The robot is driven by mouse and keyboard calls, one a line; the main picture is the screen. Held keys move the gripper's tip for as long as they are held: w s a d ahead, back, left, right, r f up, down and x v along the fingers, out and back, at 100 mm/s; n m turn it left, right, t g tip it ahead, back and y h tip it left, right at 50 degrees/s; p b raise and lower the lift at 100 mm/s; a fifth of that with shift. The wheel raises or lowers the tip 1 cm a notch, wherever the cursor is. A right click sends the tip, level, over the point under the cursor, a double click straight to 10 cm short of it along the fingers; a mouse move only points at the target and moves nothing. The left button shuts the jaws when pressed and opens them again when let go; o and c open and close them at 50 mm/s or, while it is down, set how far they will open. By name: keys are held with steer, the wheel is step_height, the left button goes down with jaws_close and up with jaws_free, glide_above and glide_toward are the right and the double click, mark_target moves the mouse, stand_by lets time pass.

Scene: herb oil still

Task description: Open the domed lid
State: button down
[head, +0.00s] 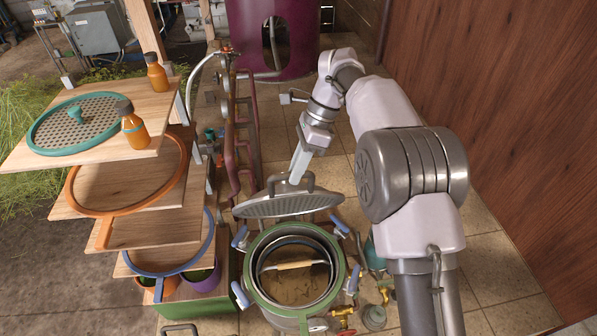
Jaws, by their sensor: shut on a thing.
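The grey domed lid (288,206) is tilted up at the back edge of the round pot, its lower edge close to the pot's rim. I cannot tell whether they touch. Its dotted grey face is towards me, and an arched handle (271,184) stands at its top. My gripper (296,178) reaches down from behind and is shut on this handle; the fingertips are small in view. The pot (249,298) has a green rim and its mouth is uncovered. Inside it is a dark-rimmed vessel with a light bar handle (287,265).
Blue-grey clamps (241,295) stick out around the pot. Valves with red and brass parts (344,312) are at its front right. A wooden shelf rack (120,205) with bottles and sieves stands left, pipes (238,140) beside it. A brown wall (500,110) is on the right.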

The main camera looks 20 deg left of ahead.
steer(key=shift+f, duration=0.2)
steer(key=c, duration=1.6)
jaws_free()
steer(key=shift+o, duration=1.2)
steer(key=shift+w+a+f, duration=0.1)
steer(key=shift+w+a, duration=0.1)
steer(key=shift+w, duration=0.1)
steer(key=shift+w+a+f, duration=0.1)
steer(key=shift+w+a, duration=0.05)
steer(key=shift+w, duration=0.05)
steer(key=shift+s+d+r, duration=0.2)
steer(key=shift+s+r, duration=0.05)
steer(key=shift+s, duration=0.05)
steer(key=v, duration=0.7)
steer(key=shift+w+r, duration=0.15)
steer(key=shift+r, duration=0.05)
